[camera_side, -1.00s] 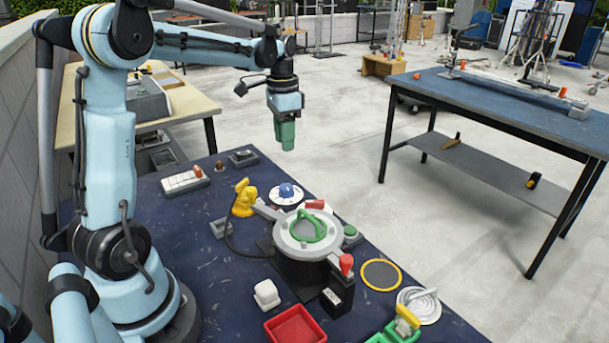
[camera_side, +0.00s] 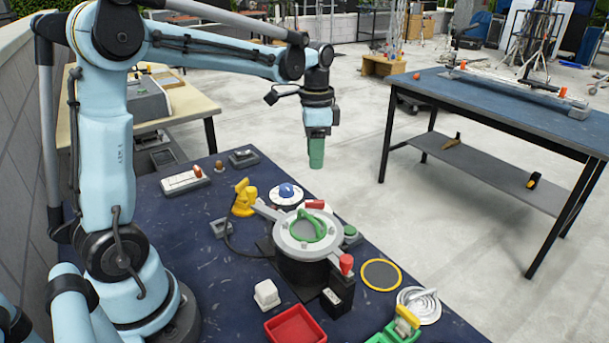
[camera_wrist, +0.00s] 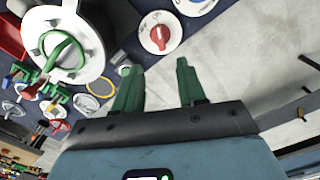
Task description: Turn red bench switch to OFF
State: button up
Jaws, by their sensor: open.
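The red switch (camera_wrist: 160,37) is a red knob on a round white dial in the wrist view, at the top middle beyond my fingertips. In the side view my gripper (camera_side: 316,165) hangs pointing down, well above the bench and beyond the pot, apart from everything.
The round pot (camera_side: 303,248) with a green-handled lid stands in the middle of the dark blue bench (camera_side: 200,265). A blue knob on a white dial (camera_side: 286,193), a yellow object (camera_side: 243,200), a green button (camera_side: 350,233) and a red tray (camera_side: 294,328) surround it.

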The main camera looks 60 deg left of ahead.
aim_at(314, 201)
notch_tip(314, 201, down, 12)
dwell(0.6)
grip_shut()
